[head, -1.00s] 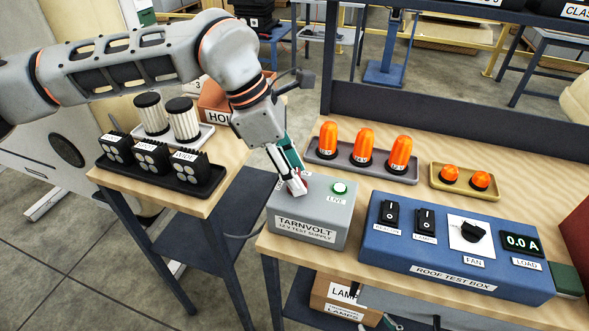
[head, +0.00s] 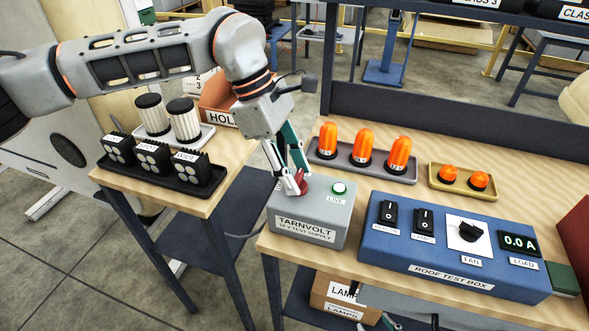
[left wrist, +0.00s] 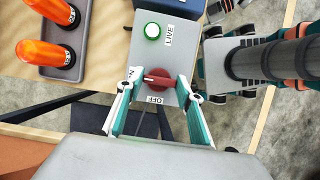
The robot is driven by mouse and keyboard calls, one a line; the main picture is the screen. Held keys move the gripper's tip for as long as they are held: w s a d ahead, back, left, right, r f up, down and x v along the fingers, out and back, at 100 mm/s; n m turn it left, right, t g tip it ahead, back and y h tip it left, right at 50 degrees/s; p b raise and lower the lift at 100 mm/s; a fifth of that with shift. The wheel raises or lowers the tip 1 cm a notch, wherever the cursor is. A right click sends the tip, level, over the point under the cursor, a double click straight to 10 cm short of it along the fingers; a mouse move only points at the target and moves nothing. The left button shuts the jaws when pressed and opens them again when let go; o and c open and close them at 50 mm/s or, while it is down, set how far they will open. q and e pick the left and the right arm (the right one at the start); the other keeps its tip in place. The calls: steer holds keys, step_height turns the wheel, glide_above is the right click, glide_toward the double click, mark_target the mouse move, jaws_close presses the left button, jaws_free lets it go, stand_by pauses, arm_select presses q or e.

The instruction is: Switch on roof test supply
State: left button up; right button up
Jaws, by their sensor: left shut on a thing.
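The grey Tarnvolt 12 V test supply box (head: 312,215) stands at the bench's left end. Its red rotary knob (head: 301,187) also shows in the left wrist view (left wrist: 157,84), with its white mark pointing left, away from the OFF label. Its LIVE lamp (head: 339,188) glows green, as in the left wrist view (left wrist: 152,31). My left gripper (head: 293,188) points down with its fingers on either side of the knob, shut on it. My right gripper (head: 390,322) shows only partly at the bottom edge, its opening unclear.
The blue roof test box (head: 400,260) stands right of the supply; its load display (head: 520,242) reads 0.0 A. Behind are a grey tray (head: 385,173) of orange beacons and a yellow tray (head: 440,181) of smaller ones. A side table (head: 225,185) holds lamps and filters.

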arm_select(q)
steer(key=o, duration=1.1)
steer(key=shift+r, duration=0.1)
steer(key=v, duration=1.1)
steer(key=shift+w+a+r, duration=0.1)
steer(key=shift+a+r, duration=0.05)
steer(key=shift+r, duration=0.25)
